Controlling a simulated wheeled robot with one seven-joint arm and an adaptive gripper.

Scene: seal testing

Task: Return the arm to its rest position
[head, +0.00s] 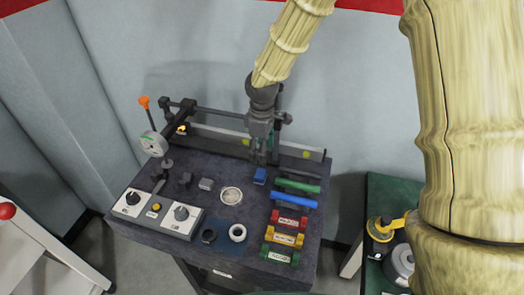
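My arm, with a bamboo-like surface, reaches in from the upper right. My gripper (258,158) hangs pointing down above the rear middle of the dark test bench (150,240). Its fingers are small and dark here, and I cannot tell whether they are open or shut. A small blue block (260,175) shows just below the fingertips; I cannot tell whether they touch it. No object is clearly seen held in the fingers.
A green table (378,190) stands right. Walls stand close behind.

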